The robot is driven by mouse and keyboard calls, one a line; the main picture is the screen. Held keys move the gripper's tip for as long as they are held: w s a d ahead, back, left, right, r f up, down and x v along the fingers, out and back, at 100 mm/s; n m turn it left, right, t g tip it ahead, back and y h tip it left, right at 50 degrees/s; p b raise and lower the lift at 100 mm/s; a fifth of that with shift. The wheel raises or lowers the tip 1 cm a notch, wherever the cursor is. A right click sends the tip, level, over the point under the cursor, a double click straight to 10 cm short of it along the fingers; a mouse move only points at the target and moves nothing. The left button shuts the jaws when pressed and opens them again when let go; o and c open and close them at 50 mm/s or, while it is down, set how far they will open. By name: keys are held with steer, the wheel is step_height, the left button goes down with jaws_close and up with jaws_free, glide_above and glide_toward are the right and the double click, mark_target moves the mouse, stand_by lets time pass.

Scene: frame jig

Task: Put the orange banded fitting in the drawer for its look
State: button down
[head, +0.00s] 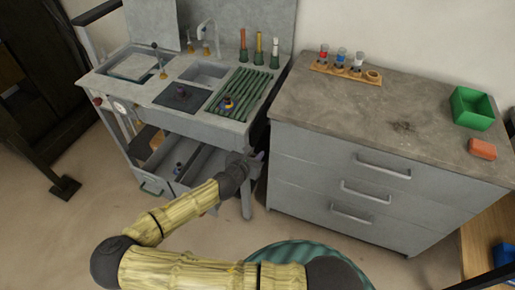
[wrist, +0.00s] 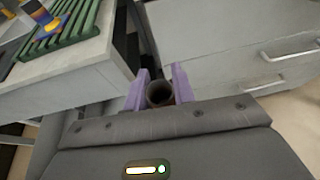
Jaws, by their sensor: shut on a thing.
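My gripper (wrist: 160,88) has its purple fingers shut on a round, hollow, dark brownish piece (wrist: 159,94), seen end-on. I cannot see a band on it, so I cannot tell whether it is the orange banded fitting. In the head view my gripper (head: 257,157) is at the right front of the grey bench, near the drawer cabinet. Another fitting (head: 227,102) with blue, yellow and orange parts lies on the green slatted rack; it also shows in the wrist view (wrist: 44,18). An open, divided drawer (head: 207,163) under the bench has a small dark bluish fitting (head: 178,168) in its left compartment.
The grey cabinet (head: 330,160) on the right has several closed drawers with bar handles. On top are a wooden holder (head: 345,73) with small vials, a green bin (head: 472,108) and an orange-red block (head: 482,149). The green slatted rack (head: 245,94) sits beside the sink.

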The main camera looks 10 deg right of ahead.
steer(key=shift+w+d+f+n+t+y, duration=0.1)
steer(key=shift+w+n+t+y, duration=0.25)
steer(key=shift+n+t+y, duration=0.35)
steer(key=shift+w+d+r+n+y, duration=0.15)
steer(key=shift+d+r+n+y, duration=0.1)
steer(key=shift+n+y, duration=0.2)
steer(key=shift+w+d+r+n+t+y, duration=0.2)
steer(key=shift+r+n+y, duration=0.2)
steer(key=shift+r, duration=0.25)
steer(key=shift+w+d+r+n+t+y, duration=0.1)
steer(key=shift+w+r+n+t+y, duration=0.1)
steer(key=shift+r+n+y, duration=0.3)
steer(key=shift+w+d+r+n+t+y, duration=0.15)
steer(key=shift+r+n+t+y, duration=0.15)
steer(key=shift+r, duration=0.45)
